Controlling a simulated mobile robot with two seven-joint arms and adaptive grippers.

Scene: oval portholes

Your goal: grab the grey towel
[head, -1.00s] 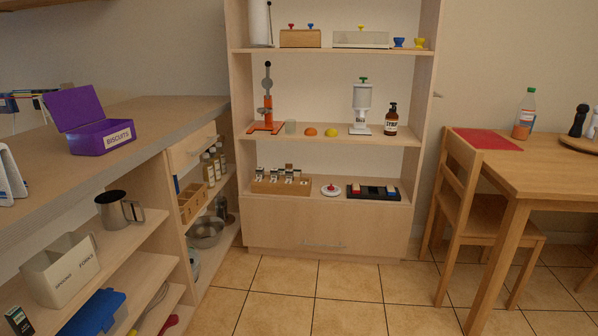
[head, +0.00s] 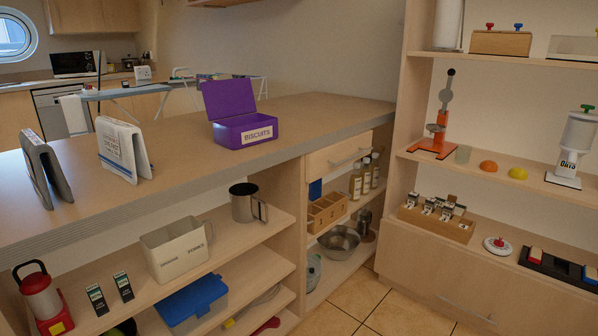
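A pale, whitish-grey cloth (head: 74,115) hangs at the front of the dishwasher (head: 50,101) in the far left background of the head view. It is small in the picture, and I cannot tell for sure that it is the grey towel. Neither of my grippers is in view.
A shelf unit (head: 435,160) is at right; tiled floor (head: 385,310) shows at lower middle.

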